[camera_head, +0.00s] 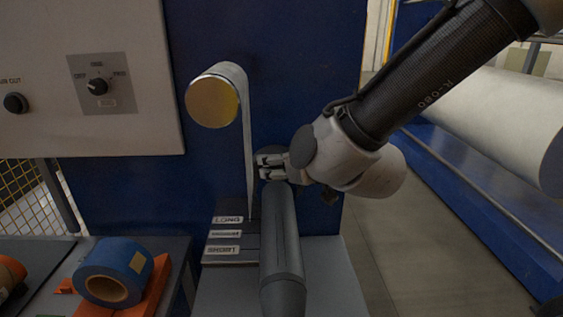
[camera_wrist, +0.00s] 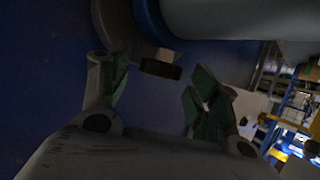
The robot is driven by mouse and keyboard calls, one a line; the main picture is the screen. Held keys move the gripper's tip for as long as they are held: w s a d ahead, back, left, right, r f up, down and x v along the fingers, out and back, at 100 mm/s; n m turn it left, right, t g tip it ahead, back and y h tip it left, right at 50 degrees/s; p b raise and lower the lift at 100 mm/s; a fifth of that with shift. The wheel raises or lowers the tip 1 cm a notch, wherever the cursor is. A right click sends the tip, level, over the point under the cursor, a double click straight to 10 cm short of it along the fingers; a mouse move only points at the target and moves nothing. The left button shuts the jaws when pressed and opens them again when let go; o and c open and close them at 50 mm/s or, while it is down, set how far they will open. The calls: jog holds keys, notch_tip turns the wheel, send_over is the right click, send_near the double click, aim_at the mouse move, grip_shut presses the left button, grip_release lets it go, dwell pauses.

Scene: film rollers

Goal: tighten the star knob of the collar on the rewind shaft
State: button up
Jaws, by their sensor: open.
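The rewind shaft (camera_head: 283,245) is a grey cylinder sticking out from the blue machine wall. In the wrist view a grey cylinder, apparently the shaft (camera_wrist: 245,18), crosses the top right. A blue-grey ring, apparently the collar (camera_wrist: 153,22), sits around it. A dark knob (camera_wrist: 160,69) sticks out below the ring. My gripper (camera_head: 268,167) is at the shaft's far end, close to the wall. In the wrist view my gripper (camera_wrist: 157,78) is open. The knob appears between its fingertips, and no contact is visible. The collar and knob cannot be made out in the head view.
A roll with a yellow end (camera_head: 212,101) is above left, its white web hanging close to my gripper. The blue wall (camera_head: 300,60) is right behind. A labelled block (camera_head: 230,257) stands left of the shaft. A blue tape roll (camera_head: 112,270) is at lower left.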

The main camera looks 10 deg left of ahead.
jog(key=c, duration=1)
jog(key=shift+a+m+t+h, duration=0.2)
jog(key=shift+m+t+h, duration=0.1)
jog(key=shift+m, duration=0.1)
jog(key=shift+s+a+m+t+h, duration=0.1)
jog(key=shift+m+t+h, duration=0.6)
jog(key=shift+m+h, duration=0.4)
jog(key=o, duration=1)
jog(key=v, duration=1.2)
